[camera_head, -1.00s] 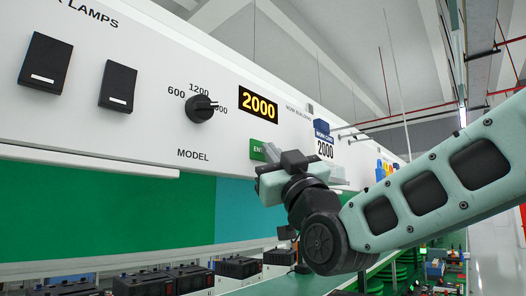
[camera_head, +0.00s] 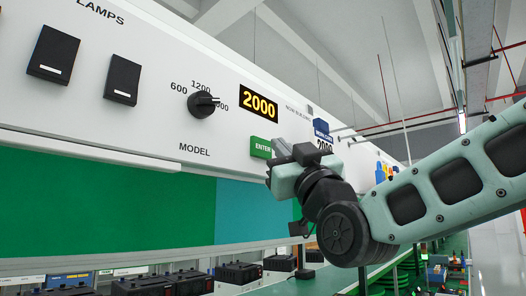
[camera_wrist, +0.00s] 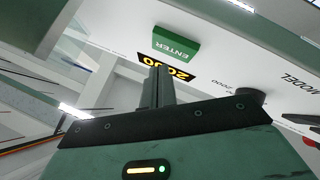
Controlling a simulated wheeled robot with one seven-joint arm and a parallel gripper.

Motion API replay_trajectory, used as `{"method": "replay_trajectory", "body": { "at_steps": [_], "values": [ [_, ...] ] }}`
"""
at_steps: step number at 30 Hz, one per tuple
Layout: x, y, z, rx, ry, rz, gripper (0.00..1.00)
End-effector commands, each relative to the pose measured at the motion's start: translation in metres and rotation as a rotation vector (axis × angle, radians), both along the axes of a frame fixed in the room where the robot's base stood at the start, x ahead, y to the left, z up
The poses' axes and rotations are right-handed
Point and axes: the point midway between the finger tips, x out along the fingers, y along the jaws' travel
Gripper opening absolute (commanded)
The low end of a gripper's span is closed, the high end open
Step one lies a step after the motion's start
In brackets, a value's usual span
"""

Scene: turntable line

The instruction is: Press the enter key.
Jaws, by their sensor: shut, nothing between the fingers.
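The enter key (camera_head: 261,147) is a green block lettered ENTER on the white panel, below the yellow-on-black 2000 display (camera_head: 259,104). In the wrist view the enter key (camera_wrist: 176,45) shows whole, just above the fingertips in the picture. My gripper (camera_head: 271,169) is beside and slightly below the key in the head view. In the wrist view my gripper (camera_wrist: 158,70) has its fingers together and empty, overlapping the display's edge. The fingers look apart from the key; how far they are from the panel I cannot tell.
The model knob (camera_head: 202,104) is left of the display, with two black lamp switches (camera_head: 53,54) (camera_head: 122,80) farther left. A blue block (camera_head: 321,127) sits above a 2000 label right of the key. Black boxes (camera_head: 240,272) stand in a row below the panel.

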Motion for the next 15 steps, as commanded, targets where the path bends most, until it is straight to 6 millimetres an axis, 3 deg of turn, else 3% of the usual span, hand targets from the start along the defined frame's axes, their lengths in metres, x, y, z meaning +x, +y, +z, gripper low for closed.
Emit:
{"method": "replay_trajectory", "body": {
  "at_steps": [15],
  "values": [
    [-0.026, -0.033, -0.002, 0.0, 0.0, 0.0, 0.0]
  ]
}}
